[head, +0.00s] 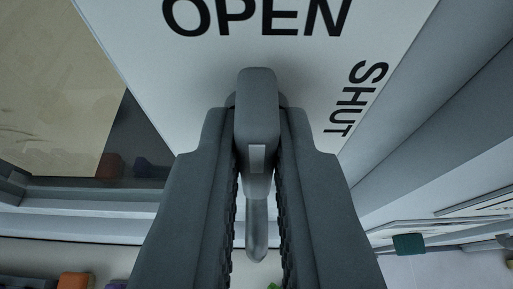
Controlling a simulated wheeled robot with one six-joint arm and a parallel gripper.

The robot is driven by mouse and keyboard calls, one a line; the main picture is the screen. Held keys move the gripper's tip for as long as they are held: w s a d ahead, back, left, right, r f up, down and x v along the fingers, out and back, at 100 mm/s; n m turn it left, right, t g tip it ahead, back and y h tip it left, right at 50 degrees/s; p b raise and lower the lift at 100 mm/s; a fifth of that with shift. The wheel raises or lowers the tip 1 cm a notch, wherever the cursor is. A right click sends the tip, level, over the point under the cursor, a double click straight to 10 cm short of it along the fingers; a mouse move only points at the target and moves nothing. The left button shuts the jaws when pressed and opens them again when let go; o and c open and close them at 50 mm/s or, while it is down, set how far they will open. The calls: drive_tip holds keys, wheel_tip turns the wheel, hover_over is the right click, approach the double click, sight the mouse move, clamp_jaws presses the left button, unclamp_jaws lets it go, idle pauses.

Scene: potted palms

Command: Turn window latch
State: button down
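The grey window latch (257,95) is in the upper middle of the head view, on a white plate (200,75). The plate reads OPEN along the top and SHUT, turned sideways, at the right. The latch's broad part is at the top, and a thinner rounded part (257,235) shows lower between the fingers. My gripper (257,135) has one dark finger on each side of the latch, close against its broad part. The contact faces are mostly hidden. The latch lines up with neither word exactly; it stands upright in the picture.
A pale window frame (420,110) runs down the right side, and a ledge (80,225) crosses the lower left. An orange block (75,281) lies at the bottom left. A dark green block (408,244) is at the lower right.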

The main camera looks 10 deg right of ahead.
drive_tip(key=shift+d+m, duration=0.1)
drive_tip(key=shift+m, duration=0.2)
drive_tip(key=shift+d+m+t+y, duration=0.2)
drive_tip(key=shift+m+t+y, duration=0.2)
drive_tip(key=shift+m+y, duration=0.65)
drive_tip(key=m+y, duration=0.1)
drive_tip(key=m+t, duration=0.1)
drive_tip(key=m, duration=0.1)
drive_tip(key=shift+s+d+f+m+y, duration=0.1)
drive_tip(key=shift+d+f+m+y, duration=0.05)
drive_tip(key=shift+f+m+y, duration=0.15)
drive_tip(key=shift+d+f+m+t+y, duration=0.1)
drive_tip(key=shift+m+t+y, duration=0.35)
drive_tip(key=shift+m, duration=0.75)
drive_tip(key=shift+f+m+t+y, duration=0.1)
drive_tip(key=shift+m+t+y, duration=0.15)
drive_tip(key=shift+m+t, duration=0.6)
drive_tip(key=shift+d+f+m+t+y, duration=0.1)
drive_tip(key=shift+m+t+y, duration=0.2)
drive_tip(key=shift+m, duration=1.2)
drive_tip(key=c, duration=1.5)
unclamp_jaws()
